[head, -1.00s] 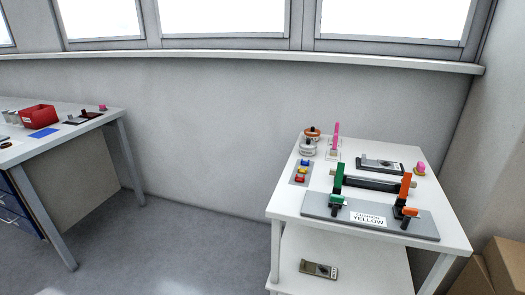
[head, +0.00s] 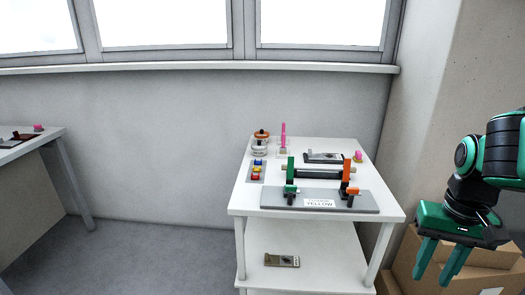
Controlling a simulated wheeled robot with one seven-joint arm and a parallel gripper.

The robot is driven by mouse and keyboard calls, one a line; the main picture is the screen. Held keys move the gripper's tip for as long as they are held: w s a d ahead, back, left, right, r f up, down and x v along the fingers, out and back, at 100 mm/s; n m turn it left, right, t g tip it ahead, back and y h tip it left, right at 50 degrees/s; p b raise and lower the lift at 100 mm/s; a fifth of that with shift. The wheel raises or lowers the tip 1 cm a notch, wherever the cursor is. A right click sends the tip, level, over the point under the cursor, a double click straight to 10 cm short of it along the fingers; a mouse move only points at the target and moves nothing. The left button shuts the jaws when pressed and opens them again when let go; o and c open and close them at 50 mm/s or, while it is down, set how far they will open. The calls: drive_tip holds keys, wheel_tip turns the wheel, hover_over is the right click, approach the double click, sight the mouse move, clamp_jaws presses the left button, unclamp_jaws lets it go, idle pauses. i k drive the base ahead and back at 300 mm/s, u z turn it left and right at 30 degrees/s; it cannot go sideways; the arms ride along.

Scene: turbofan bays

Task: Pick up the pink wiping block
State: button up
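A small pink block (head: 358,155) sits at the back right of the white table, on a small tan base. Another small pink piece (head: 38,127) lies on the left bench. A tall thin pink piece (head: 283,133) stands upright at the back of the white table. I cannot tell for certain which is the wiping block. My gripper (head: 437,276) hangs at the lower right, right of the white table and in front of cardboard boxes. Its two green fingers point down, apart, with nothing between them. It is clear of every pink piece.
Cardboard boxes (head: 400,272) stand at right. Floor (head: 140,255) is clear between bench and table.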

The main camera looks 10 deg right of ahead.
sight(357, 159)
drive_tip(key=u, duration=0.1)
drive_tip(key=i, duration=1)
drive_tip(key=z, duration=0.1)
